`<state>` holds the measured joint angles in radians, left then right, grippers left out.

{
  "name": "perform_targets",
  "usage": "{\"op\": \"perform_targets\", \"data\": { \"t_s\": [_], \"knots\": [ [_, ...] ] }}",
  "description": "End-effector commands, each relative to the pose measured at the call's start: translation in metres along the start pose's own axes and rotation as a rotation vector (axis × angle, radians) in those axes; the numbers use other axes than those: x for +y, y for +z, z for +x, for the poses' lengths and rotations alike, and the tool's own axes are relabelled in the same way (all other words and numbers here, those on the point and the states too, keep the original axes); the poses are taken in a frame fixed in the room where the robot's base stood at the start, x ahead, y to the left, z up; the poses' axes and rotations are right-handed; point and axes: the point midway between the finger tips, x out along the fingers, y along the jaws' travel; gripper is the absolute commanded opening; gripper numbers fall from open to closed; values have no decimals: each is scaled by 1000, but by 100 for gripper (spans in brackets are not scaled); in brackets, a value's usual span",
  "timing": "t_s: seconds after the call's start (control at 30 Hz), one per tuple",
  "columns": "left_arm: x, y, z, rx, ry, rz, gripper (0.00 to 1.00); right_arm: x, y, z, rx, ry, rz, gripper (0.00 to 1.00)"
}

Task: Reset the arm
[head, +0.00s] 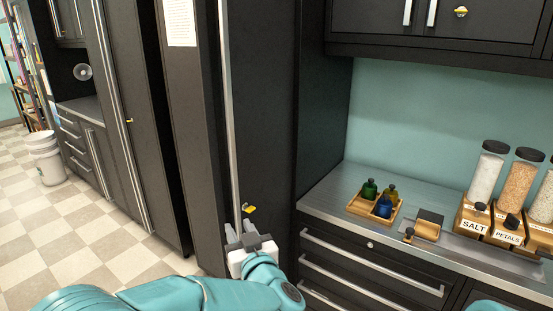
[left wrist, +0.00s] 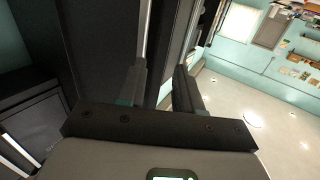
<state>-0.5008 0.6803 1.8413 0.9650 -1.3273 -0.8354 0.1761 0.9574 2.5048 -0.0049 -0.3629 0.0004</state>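My left arm comes in from the lower left of the head view. My left gripper (head: 240,232) points up in front of the tall dark cabinet, close to the lower part of its long silver handle (head: 229,110). In the left wrist view, the two dark fingers of the left gripper (left wrist: 160,88) stand apart with nothing visibly held between them. A silver strip runs behind the left finger there; I cannot tell whether the fingers touch the handle. My right gripper is not in view.
A steel counter (head: 325,203) on the right holds a wooden tray (head: 361,208) with green, yellowish and blue bottles. Farther right stand jars in wooden holders, labelled salt (head: 474,225) and petals. A white bucket (head: 46,160) stands on the checkered floor (head: 100,230), which is open at left.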

Motion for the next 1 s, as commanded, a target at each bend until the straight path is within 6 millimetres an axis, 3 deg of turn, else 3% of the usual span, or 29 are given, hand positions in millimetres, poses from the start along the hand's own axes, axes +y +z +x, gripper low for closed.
{"op": "perform_targets", "data": {
  "t_s": [0.03,0.13,0.27,0.37,0.4,0.47,0.53,0.63,0.7,0.8,0.9,1.0],
  "knots": [
    [-21,22,17,-33,-48,26,34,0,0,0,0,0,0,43],
    [-69,84,42,-118,-113,124,34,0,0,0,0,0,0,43],
    [-115,185,45,-298,-40,241,34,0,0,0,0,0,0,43],
    [-138,263,21,-483,70,255,34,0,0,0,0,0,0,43],
    [-144,292,4,-566,120,244,34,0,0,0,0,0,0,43],
    [-151,332,-27,-702,197,216,34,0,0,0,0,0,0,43],
    [-156,370,-73,-870,284,170,34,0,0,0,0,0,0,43],
    [-155,403,-144,-1106,402,98,34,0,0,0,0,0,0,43],
    [-152,412,-190,-1250,473,59,34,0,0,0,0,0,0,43],
    [-150,413,-240,-1419,538,20,34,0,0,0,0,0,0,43],
    [-151,411,-269,-1544,542,-21,34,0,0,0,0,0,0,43],
    [-152,412,-274,-1586,502,-58,34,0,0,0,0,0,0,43]
  ]
}}
